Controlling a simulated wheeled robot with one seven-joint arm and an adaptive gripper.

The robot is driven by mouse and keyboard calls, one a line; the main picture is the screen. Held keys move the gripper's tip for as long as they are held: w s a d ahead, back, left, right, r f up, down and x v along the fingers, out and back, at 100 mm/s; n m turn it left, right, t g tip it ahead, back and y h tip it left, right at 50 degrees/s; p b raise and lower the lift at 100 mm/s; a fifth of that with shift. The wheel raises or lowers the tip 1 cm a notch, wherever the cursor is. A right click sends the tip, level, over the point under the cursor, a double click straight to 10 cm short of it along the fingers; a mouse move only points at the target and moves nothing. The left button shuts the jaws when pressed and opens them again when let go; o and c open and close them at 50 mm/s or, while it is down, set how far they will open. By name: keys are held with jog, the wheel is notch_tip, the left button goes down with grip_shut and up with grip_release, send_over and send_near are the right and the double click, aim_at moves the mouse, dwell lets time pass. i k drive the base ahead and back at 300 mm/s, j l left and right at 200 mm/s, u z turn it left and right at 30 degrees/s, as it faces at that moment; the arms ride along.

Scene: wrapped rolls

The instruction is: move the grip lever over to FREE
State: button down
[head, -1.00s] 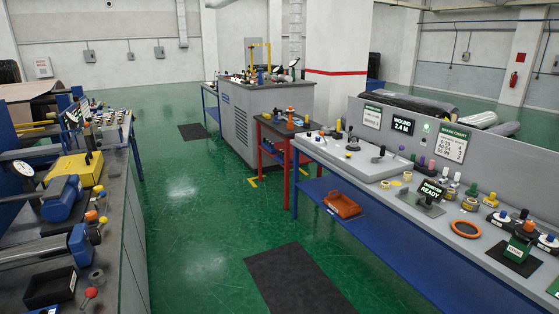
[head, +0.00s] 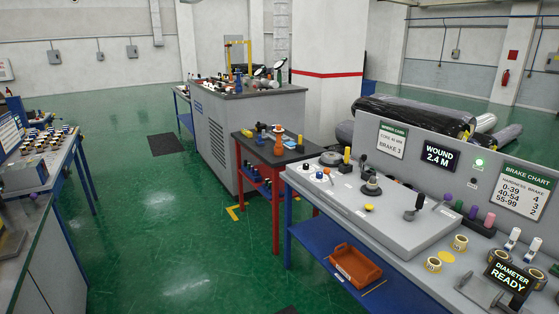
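No label reading FREE or GRIP can be read, so I cannot tell for sure which lever is the grip lever. A black-knobbed lever (head: 414,206) stands upright and leans slightly on the right end of the pale console (head: 350,216) on the right bench. My gripper is not in view.
The grey back panel (head: 440,178) carries a WOUND 2.4 M display (head: 440,154) and a brake chart (head: 525,195). An orange bin (head: 356,265) sits on the blue lower shelf. A red-legged table (head: 269,150) stands beyond. Green floor (head: 170,230) is open between the benches.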

aim_at(327, 170)
jog(key=i+z, duration=0.2)
jog(key=i, duration=0.25)
jog(key=i+j+z, duration=0.25)
jog(key=i, duration=0.25)
jog(key=i+j+z, duration=0.2)
jog(key=i, duration=0.25)
jog(key=i+j+z, duration=0.25)
jog(key=i, duration=0.2)
